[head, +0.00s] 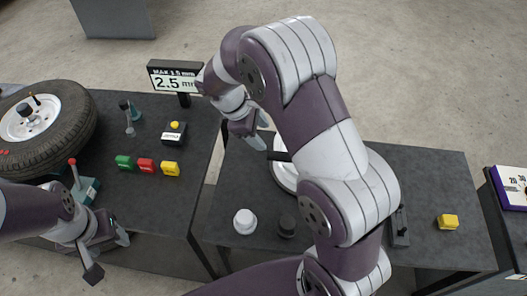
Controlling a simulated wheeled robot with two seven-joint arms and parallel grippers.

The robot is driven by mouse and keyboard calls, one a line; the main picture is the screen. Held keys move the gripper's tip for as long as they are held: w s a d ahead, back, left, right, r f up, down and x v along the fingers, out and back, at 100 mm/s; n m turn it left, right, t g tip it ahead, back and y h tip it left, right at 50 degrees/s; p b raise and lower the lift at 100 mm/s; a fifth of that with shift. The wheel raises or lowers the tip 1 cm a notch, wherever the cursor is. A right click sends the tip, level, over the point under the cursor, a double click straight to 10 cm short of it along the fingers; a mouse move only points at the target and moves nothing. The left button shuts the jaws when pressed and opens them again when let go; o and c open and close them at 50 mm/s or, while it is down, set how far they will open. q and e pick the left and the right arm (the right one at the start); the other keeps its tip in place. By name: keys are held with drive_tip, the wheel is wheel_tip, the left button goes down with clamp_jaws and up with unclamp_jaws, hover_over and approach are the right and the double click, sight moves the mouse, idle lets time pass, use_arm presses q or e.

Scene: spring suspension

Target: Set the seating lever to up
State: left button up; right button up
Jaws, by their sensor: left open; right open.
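A lever with a red knob (73,165) rises from a teal base (91,187) beside the tire on the left table; it leans slightly to the left in the head view. No readable label shows which is the seating lever. My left gripper (107,254) is open and empty, in front of the red-knobbed lever and apart from it. My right gripper (260,131) is open over the back of the right table, near a white round part (283,177) partly hidden by my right arm.
A tire (73,133) lies at the left. A display (174,80) reads 2.5. The right table holds a white knob (244,221), a black knob (287,225) and a yellow block (447,221).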

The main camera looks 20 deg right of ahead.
sight(278, 154)
drive_tip(key=b+x, duration=0.2)
drive_tip(key=x, duration=0.1)
drive_tip(key=b+x, duration=0.5)
drive_tip(key=x, duration=0.1)
drive_tip(key=shift+w+a+f, duration=0.15)
drive_tip(key=shift+a, duration=0.15)
drive_tip(key=x, duration=0.1)
drive_tip(key=p+x, duration=0.1)
drive_tip(key=shift+d+f, duration=0.2)
drive_tip(key=shift+d, duration=0.25)
drive_tip(key=shift+d+f, duration=0.15)
drive_tip(key=shift+f, duration=0.2)
